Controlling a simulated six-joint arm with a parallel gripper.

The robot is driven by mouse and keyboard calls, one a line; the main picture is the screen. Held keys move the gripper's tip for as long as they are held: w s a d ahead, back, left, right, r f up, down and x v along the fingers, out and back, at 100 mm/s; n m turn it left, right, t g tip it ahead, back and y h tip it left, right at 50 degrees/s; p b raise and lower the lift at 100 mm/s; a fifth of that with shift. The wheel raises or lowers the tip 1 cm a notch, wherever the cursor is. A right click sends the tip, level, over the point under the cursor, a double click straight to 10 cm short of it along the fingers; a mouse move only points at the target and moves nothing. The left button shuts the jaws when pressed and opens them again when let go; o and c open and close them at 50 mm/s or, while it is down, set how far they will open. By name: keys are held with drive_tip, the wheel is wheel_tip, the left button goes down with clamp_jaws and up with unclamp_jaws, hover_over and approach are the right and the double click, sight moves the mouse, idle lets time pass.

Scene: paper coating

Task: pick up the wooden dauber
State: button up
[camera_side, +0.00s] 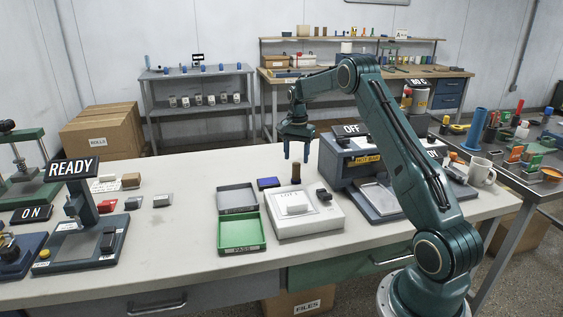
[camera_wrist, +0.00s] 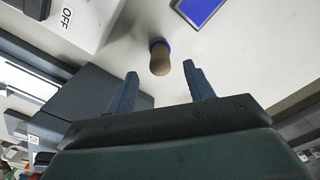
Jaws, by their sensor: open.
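The wooden dauber (camera_side: 296,173) stands upright on the bench, behind the white device with the light block on top. In the wrist view the dauber (camera_wrist: 160,61) shows a brown rounded end and a blue band at its far end. My gripper (camera_side: 299,157) is open and points down above the dauber. In the wrist view its two fingers (camera_wrist: 160,80) are spread, and the dauber lies ahead of the gap between them, touching neither. Nothing is held.
A blue pad (camera_side: 268,183) lies left of the dauber. A white device (camera_side: 322,215) is in front. A grey tray (camera_side: 237,198) and a green tray (camera_side: 242,233) lie left. The machine marked OFF (camera_side: 340,168) stands close on the right.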

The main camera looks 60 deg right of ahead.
sight(296, 163)
drive_tip(key=shift+f, duration=0.35)
drive_tip(key=shift+f, duration=2.6)
drive_tip(key=c, duration=1.1)
drive_tip(key=shift+r, duration=0.2)
wheel_tip(296, 163, up, 20)
drive_tip(key=shift+f, duration=0.15)
